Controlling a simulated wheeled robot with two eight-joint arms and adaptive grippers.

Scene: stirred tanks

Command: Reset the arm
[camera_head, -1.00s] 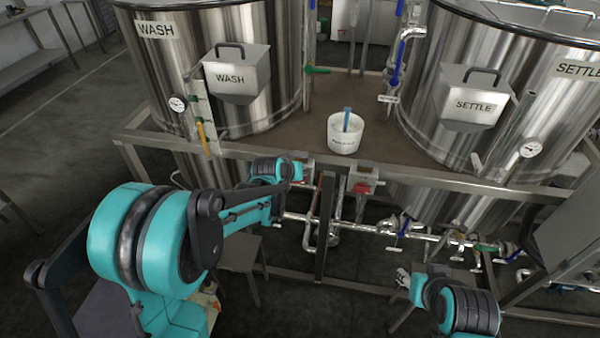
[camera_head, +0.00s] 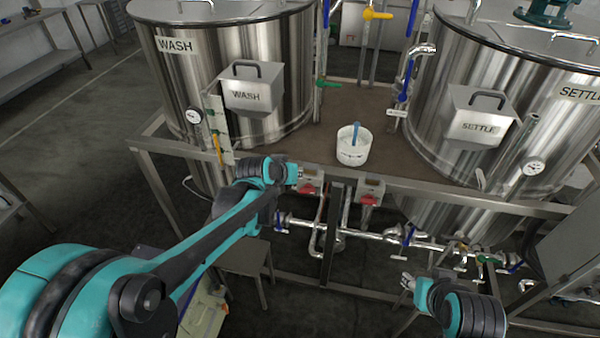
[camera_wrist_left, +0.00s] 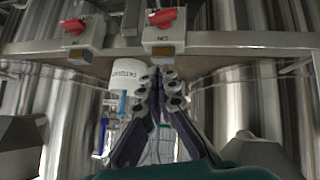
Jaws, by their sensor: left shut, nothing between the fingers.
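My left arm reaches in from the lower left. My left gripper (camera_head: 297,172) is just in front of the platform's front rail, close to the left red switch (camera_head: 307,189). In the left wrist view, my left gripper (camera_wrist_left: 163,75) has its fingers together with nothing between them. My right gripper (camera_head: 406,281) is low on the right, small and partly hidden by its own arm; its jaws are unclear.
The WASH tank (camera_head: 180,90) and SETTLE tank (camera_head: 440,110) stand on the platform (camera_head: 385,160), a white bucket (camera_head: 354,151) with a blue handle between them. A second red switch (camera_head: 368,199) is on the rail. Pipes (camera_head: 350,229) run below. A stool (camera_head: 245,258) stands under my left arm.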

